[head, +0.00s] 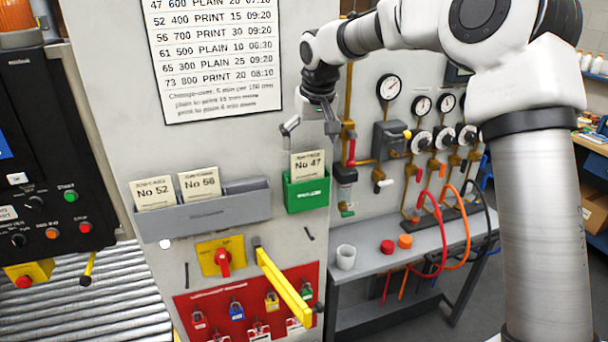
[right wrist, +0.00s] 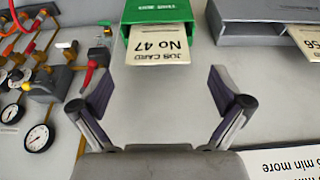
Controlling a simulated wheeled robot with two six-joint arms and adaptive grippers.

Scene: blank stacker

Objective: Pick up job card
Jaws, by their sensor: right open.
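The job card No 47 (head: 308,166) stands upright in the green holder (head: 306,195) on the grey panel in the head view. It also shows upside down in the right wrist view (right wrist: 158,44), its upper part sticking out of the green holder (right wrist: 170,10). My right gripper (head: 310,126) is just above the card in the head view. In the right wrist view its two fingers (right wrist: 162,90) are spread wide on either side of the card's line, with nothing between them. The fingertips are short of the card and do not touch it. My left gripper is out of view.
A grey rack (head: 215,208) left of the green holder holds cards No 52 (head: 153,192) and No 56 (head: 199,183). A printed list (head: 215,60) hangs above. Gauges and valves (head: 420,135) are to the right. A yellow lever (head: 284,286) projects below.

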